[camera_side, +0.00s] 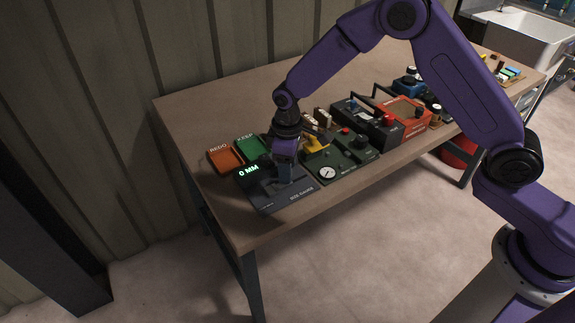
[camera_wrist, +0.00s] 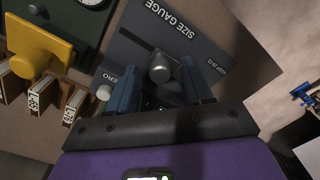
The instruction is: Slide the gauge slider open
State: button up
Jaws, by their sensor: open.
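The size gauge (camera_side: 294,198) is a dark grey box near the table's front left corner, with a lit display reading "0 MM" (camera_side: 249,170). My gripper (camera_side: 284,178) points down over the gauge in the side view and hides the knob there. In the wrist view my gripper (camera_wrist: 161,84) is open, one blue finger on each side of the knob. I cannot tell whether either finger touches it. A round pale zero button (camera_wrist: 105,92) sits beside the left finger.
An orange REDO tray (camera_side: 222,160) and a green KEEP tray (camera_side: 249,148) lie behind the gauge. A dark green panel with a dial (camera_side: 328,173) and a yellow part (camera_wrist: 40,46) stand close beside it. Tagged blocks (camera_wrist: 42,93) are nearby. The table's back left is clear.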

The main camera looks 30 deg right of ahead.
grip_shut()
jog(key=shift+d, duration=2.15)
grip_release()
jog(key=shift+a, duration=0.1)
notch_tip(320, 180, up, 17)
jog(key=shift+r, duration=0.2)
